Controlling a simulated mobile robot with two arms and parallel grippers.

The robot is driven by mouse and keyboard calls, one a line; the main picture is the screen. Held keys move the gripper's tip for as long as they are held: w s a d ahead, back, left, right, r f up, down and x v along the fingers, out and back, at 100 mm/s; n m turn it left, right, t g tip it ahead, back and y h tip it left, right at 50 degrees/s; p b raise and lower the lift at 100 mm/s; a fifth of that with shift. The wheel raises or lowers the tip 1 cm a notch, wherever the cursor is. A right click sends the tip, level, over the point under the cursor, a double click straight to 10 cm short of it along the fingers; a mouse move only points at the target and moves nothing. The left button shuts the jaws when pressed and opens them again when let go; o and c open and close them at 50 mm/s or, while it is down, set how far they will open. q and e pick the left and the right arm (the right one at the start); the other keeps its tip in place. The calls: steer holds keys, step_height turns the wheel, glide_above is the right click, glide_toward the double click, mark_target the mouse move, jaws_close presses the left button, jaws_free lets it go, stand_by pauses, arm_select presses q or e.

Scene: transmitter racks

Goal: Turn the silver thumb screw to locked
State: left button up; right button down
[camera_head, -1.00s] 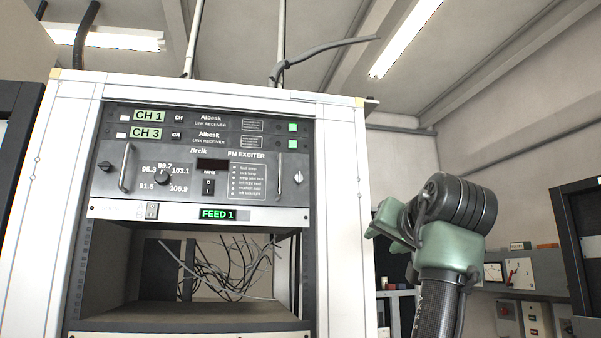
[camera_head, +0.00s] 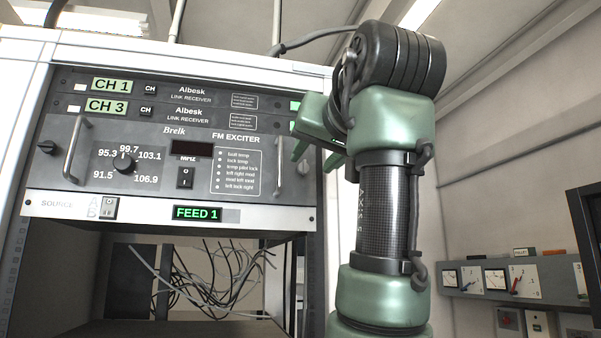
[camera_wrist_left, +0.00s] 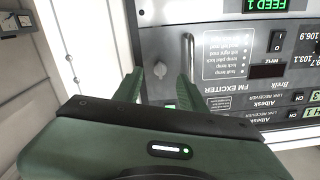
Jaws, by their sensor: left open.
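The silver thumb screw (camera_head: 303,168) is on the right end of the FM exciter panel (camera_head: 150,190), just right of the right handle. In the head view it shows small below my fingers, and I cannot tell how it is turned. It also shows in the left wrist view (camera_wrist_left: 160,69), which is upside down, near my fingertips. My left gripper (camera_head: 316,156) is open and empty in front of the panel's right end. In the left wrist view its two fingers (camera_wrist_left: 160,82) point toward the screw, one on each side, apparently short of it.
A silver handle (camera_head: 304,140) stands out beside the screw. A black thumb screw (camera_head: 47,147) is at the panel's left end. Two link receivers (camera_head: 190,98) sit above, and a bay with loose cables (camera_head: 200,285) opens below.

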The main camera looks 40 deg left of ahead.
mark_target(305, 167)
arm_select(q)
steer(key=shift+w+a+r+p, duration=0.25)
steer(key=shift+w+a+p, duration=0.3)
steer(key=shift+a+p, duration=0.1)
steer(key=shift+w+a+r+p, duration=0.2)
steer(key=shift+w+a+p, duration=0.35)
steer(key=shift+a, duration=0.05)
steer(key=shift+f+x, duration=0.15)
steer(key=shift+x, duration=0.45)
steer(key=shift+f+x, duration=0.15)
steer(key=shift+x, duration=0.5)
steer(key=shift+a, duration=0.1)
steer(key=shift+s, duration=0.1)
steer(key=shift+d, duration=0.25)
steer(key=c, duration=0.8)
jaws_close()
arm_select(e)
steer(key=r, duration=0.1)
steer(key=s+d+r, duration=0.1)
steer(key=r, duration=0.1)
steer(key=shift+s+d, duration=0.35)
steer(key=shift+d, duration=0.05)
